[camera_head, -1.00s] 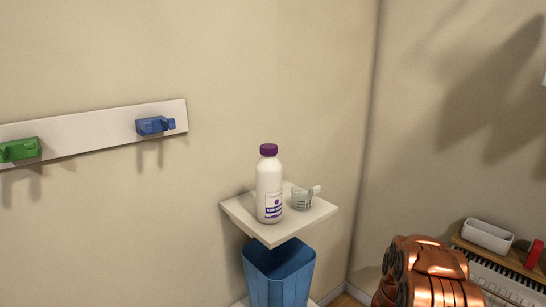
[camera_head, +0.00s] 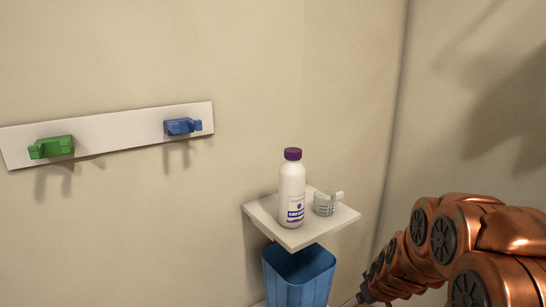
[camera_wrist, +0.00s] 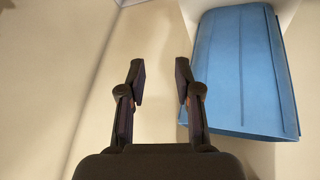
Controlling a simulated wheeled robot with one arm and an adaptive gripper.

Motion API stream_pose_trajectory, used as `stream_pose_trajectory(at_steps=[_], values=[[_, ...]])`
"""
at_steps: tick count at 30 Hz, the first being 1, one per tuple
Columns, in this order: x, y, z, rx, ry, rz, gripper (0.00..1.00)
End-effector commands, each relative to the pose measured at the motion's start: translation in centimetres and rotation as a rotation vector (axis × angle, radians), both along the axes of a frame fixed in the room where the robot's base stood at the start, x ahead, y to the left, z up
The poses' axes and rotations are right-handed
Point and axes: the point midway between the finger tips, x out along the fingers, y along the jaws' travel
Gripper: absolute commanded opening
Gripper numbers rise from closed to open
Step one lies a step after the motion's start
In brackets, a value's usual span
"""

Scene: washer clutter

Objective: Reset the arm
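My copper-coloured arm (camera_head: 450,245) reaches in from the lower right in the head view. Its end points down toward the lower middle, near the blue bin, and the gripper fingers are not clear there. In the wrist view my gripper (camera_wrist: 161,82) has its two dark fingers apart, with nothing between them. Pale wall or floor shows between the fingers. The blue bin (camera_wrist: 240,70) is close to the right finger in that view; I cannot tell whether they touch.
A small white shelf (camera_head: 300,237) holds a white bottle with a purple cap (camera_head: 292,190) and a clear measuring cup (camera_head: 325,203). The blue bin (camera_head: 300,277) is below it. A wall rail (camera_head: 110,130) carries a green hook (camera_head: 51,147) and a blue hook (camera_head: 183,126).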

Motion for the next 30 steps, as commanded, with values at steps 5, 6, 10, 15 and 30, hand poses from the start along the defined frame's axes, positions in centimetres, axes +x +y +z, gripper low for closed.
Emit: stream_pose_trajectory(at_steps=[5,6,10,15,30], values=[[-5.8,3.8,1.9,0.096,0.135,-0.009,0.33],[-7.2,4.5,2.3,0.110,0.165,-0.014,0.33],[-12.1,6.4,3.6,0.153,0.275,-0.038,0.33],[-19.0,8.0,5.1,0.180,0.424,-0.085,0.33],[-35.7,8.2,8.8,0.132,0.753,-0.272,0.33]])
